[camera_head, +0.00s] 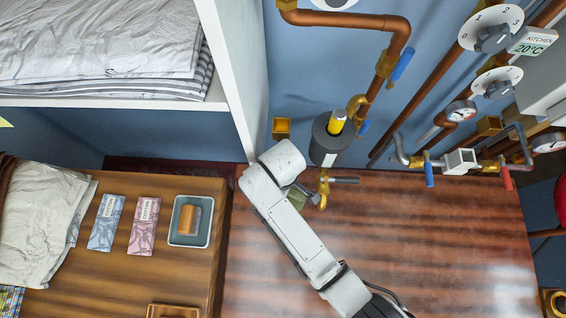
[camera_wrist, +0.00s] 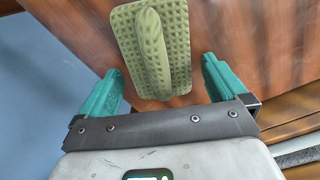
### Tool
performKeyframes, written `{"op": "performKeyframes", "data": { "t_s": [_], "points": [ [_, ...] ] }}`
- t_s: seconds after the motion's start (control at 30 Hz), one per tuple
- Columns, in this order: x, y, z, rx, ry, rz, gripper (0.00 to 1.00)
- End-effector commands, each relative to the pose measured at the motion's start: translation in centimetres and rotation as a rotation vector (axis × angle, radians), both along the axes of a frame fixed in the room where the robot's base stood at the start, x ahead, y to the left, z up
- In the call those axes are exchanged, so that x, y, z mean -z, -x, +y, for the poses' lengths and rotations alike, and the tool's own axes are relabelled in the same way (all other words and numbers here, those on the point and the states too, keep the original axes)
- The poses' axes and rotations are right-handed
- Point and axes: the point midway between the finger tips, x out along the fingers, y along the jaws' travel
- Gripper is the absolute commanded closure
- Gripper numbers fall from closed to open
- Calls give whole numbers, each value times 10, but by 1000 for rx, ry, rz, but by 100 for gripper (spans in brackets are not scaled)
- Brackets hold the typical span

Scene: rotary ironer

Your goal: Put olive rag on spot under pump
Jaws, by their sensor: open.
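The olive rag (camera_wrist: 128,32) is a waffle-textured cloth with a raised fold along its middle. It lies on the reddish-brown wooden top (camera_wrist: 235,35) in the wrist view. My gripper (camera_wrist: 161,66) is open, with one teal finger on each side of the rag's near end, apart from it. In the head view, my arm mostly hides the rag (camera_head: 297,198), and only a small olive patch shows. A pale block (camera_head: 459,161) on the pipes at the right may be the pump. I cannot make out a marked spot under it.
A dark grey cylinder (camera_head: 331,140) with a yellow-topped part and a brass tap (camera_head: 323,188) stand close to my gripper. Pipes and valves line the blue wall. A lower wooden table (camera_head: 165,272) at left holds cloths and packets. The wooden top at right is clear.

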Motion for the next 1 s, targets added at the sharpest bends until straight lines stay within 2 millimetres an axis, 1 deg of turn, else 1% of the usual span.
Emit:
{"op": "performKeyframes", "data": {
  "t_s": [0.13, 0.27, 0.37, 0.6, 0.7, 0.83, 1.0],
  "points": [
    [-1, 0, 0, 0, 0, 0, 1],
    [-10, -1, 0, 0, -1, -2, 1],
    [-26, -1, 1, 0, -3, -3, 1],
    [-76, -1, 1, -1, -4, -4, 1],
    [-94, -1, 1, 0, -4, -4, 1],
    [-111, -1, 1, 0, -1, -2, 1],
    [-122, -1, 0, 0, -1, 0, 1]
  ]
}}
